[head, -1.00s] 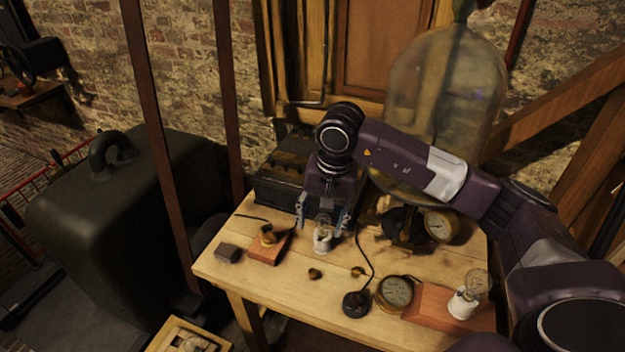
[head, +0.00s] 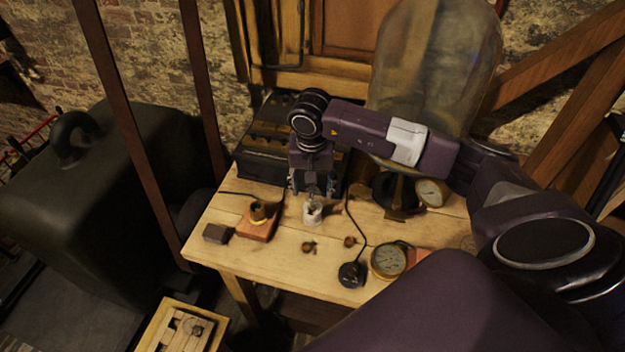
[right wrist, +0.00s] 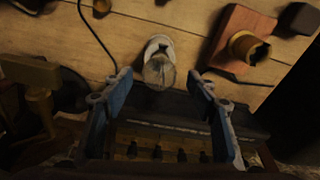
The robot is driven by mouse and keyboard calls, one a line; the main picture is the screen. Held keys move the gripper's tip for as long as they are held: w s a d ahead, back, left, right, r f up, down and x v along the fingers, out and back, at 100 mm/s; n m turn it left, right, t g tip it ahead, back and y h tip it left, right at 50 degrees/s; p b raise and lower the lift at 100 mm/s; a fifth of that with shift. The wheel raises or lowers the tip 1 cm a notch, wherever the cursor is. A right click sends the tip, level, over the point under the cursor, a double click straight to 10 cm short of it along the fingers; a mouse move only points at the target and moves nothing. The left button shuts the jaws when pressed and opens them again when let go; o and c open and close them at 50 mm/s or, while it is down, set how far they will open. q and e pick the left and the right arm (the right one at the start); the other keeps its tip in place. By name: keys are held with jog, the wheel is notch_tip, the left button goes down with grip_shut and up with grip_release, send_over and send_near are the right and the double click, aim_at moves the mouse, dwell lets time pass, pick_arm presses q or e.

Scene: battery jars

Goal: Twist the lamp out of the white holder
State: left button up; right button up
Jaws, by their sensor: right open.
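The white holder (head: 313,216) stands on the wooden table with a clear glass lamp (head: 312,194) upright in it. In the right wrist view, the lamp bulb (right wrist: 159,72) covers part of the white holder (right wrist: 160,43). My right gripper (head: 312,188) is above the holder. In the right wrist view, its blue-grey fingers (right wrist: 160,80) are spread wide, one on each side of the bulb, with a gap on both sides. Nothing is gripped. My left gripper does not show.
A red-brown block with a brass socket (head: 258,222) and a small dark block (head: 217,233) lie left of the holder. A round gauge (head: 388,260), a black cabled piece (head: 351,274) and small brass parts (head: 309,247) lie in front. A dark battery case (head: 262,150) stands behind.

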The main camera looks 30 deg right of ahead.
jog(key=shift+s, duration=0.1)
jog(key=c, duration=1.3)
jog(key=shift+r, duration=0.35)
jog(key=shift+c, duration=0.2)
jog(key=shift+r+p, duration=0.35)
jog(key=shift+r, duration=0.05)
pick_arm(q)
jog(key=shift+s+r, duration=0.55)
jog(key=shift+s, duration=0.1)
pick_arm(e)
jog(key=shift+r, duration=0.5)
jog(key=shift+r, duration=0.1)
jog(key=shift+c, duration=0.2)
